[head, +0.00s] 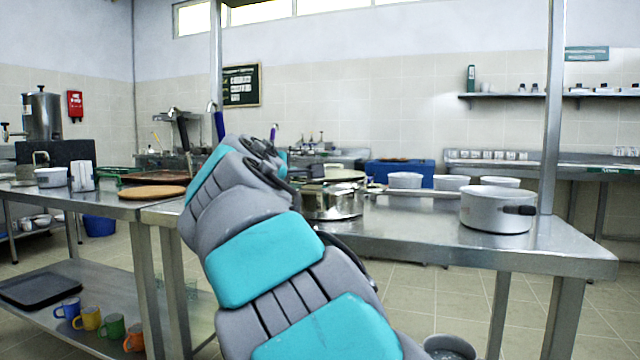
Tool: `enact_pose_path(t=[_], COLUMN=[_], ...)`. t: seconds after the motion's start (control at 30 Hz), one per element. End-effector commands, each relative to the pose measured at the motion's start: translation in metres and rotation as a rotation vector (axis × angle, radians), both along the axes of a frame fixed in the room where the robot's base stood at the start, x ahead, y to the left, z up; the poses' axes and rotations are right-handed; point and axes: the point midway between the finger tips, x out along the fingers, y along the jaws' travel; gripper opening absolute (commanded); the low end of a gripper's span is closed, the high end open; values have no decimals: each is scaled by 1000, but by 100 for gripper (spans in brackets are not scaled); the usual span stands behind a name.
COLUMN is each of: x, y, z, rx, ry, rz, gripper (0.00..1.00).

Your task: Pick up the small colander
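I cannot pick out the small colander for certain. A shiny steel vessel (340,204) stands on the steel table just right of my arm, partly hidden by it; no holes can be made out in it. My arm reaches from the bottom middle up over the table's left part. My gripper (268,158) is at the arm's far end, seen from behind. Its fingers are not clear, and I cannot tell whether it holds anything.
A grey pot (497,210) with a dark handle stands on the steel table (420,240) near its right end. Several white pots stand behind. A round wooden board (152,192) lies left. Upright posts rise at the table. Colored mugs stand on the lower shelf.

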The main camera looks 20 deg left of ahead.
Motion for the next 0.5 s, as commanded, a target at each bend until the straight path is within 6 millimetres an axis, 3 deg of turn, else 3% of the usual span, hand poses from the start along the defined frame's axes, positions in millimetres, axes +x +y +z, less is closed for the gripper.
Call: enact_pose_path(t=[0.17, 0.5], x=[0, 0], y=[0, 0], z=[0, 0], rx=[0, 0], ry=[0, 0], rz=[0, 0], gripper=[0, 0])
